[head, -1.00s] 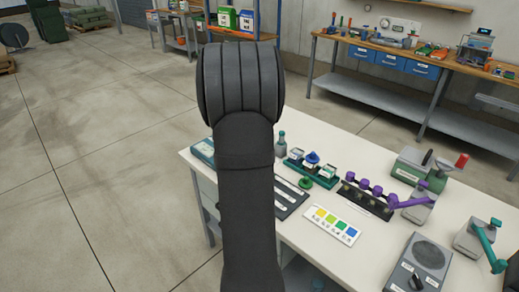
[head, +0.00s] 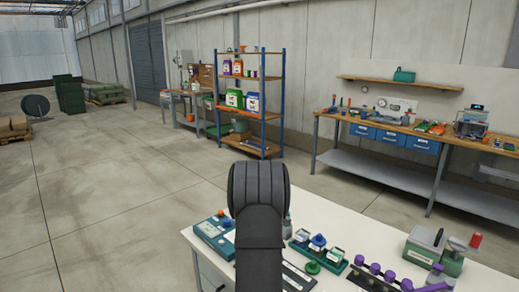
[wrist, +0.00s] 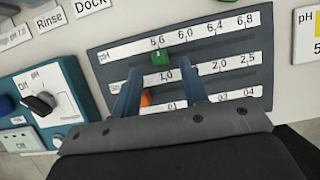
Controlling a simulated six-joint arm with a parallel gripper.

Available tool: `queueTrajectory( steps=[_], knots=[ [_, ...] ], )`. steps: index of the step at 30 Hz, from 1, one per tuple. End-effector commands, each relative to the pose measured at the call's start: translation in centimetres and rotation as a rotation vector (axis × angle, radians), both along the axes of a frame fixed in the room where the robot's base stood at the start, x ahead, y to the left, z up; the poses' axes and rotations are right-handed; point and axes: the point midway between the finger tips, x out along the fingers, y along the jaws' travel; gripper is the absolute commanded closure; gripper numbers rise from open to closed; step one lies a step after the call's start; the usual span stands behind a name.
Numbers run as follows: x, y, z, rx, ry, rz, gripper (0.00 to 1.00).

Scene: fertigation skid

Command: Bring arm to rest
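My gripper (wrist: 161,70) shows in the wrist view with two blue fingers spread apart and nothing held between them. It is over a dark slider board (wrist: 262,75) with white number strips. A green slider knob (wrist: 160,58) sits just past the fingertips, below the 5.6 mark. An orange knob (wrist: 146,98) shows between the fingers, partly hidden by the left one. I cannot tell whether the fingers touch the board. In the head view my dark arm (head: 258,215) rises in front of the white table, and my gripper is hidden behind it.
A teal control box (wrist: 45,100) with a black knob is left of the board. On the white table (head: 360,225) stand a teal tray of bottles (head: 318,250), a purple-handled manifold (head: 380,275) and a green unit (head: 424,248). A shelf (head: 262,110) and workbench (head: 385,180) stand behind.

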Motion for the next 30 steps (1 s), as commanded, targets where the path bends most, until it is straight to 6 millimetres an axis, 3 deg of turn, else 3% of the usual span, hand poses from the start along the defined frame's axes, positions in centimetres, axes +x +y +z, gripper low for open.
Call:
queueTrajectory(
  steps=[6,18,27,30],
  knots=[
    [0.6,-0.7,-2.2,-0.001,0.001,0.0,0.6],
    [0.8,-0.8,-2.7,0.0,-0.001,0.0,0.6],
    [0.7,-0.8,-2.2,0.011,-0.011,-0.027,0.03],
    [0.4,-0.8,-0.9,0.048,-0.043,-0.116,0.0]
  ],
)
